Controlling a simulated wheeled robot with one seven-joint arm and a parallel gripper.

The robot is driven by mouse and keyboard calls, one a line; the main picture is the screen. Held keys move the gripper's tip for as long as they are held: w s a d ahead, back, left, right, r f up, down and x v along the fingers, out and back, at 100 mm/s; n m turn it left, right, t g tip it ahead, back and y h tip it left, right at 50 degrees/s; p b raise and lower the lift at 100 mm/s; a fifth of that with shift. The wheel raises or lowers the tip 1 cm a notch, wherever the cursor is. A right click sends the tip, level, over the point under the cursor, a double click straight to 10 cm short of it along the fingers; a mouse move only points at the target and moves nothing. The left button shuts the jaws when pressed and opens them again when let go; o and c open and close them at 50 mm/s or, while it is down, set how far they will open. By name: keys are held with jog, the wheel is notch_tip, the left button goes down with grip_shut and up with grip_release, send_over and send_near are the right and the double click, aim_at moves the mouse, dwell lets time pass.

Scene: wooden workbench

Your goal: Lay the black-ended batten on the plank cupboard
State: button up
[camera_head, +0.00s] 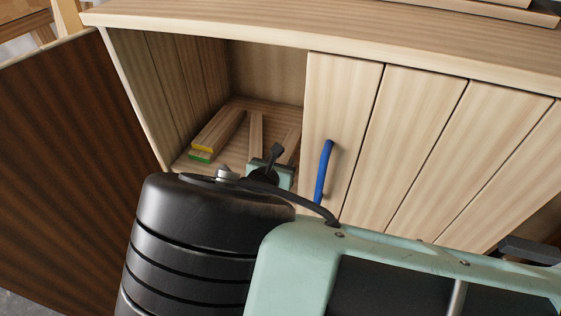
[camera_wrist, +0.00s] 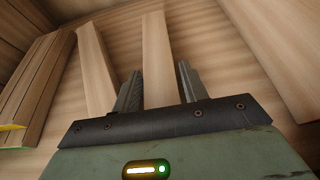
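The plank cupboard (camera_head: 330,25) has an open bay on its left. My gripper (camera_head: 278,160) reaches into this bay, mostly hidden by my own arm. In the wrist view my gripper (camera_wrist: 159,90) is open, its fingers on either side of a plain batten (camera_wrist: 156,55), with gaps visible on both sides. This batten's near end is hidden behind the gripper body, so I cannot see its end colour. Another batten (camera_wrist: 94,65) lies just left of the fingers. No black end is visible in either view.
A yellow-ended batten (camera_head: 218,128) and a green-ended one (camera_head: 201,157) lie together at the bay's left wall. A dark door (camera_head: 70,150) stands at the left. A closed panel with a blue handle (camera_head: 323,170) borders the bay's right. Boards (camera_head: 490,8) lie on the cupboard's top at the back right.

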jog(key=p+v, duration=0.3)
jog(key=v, duration=0.9)
jog(key=shift+s, duration=0.1)
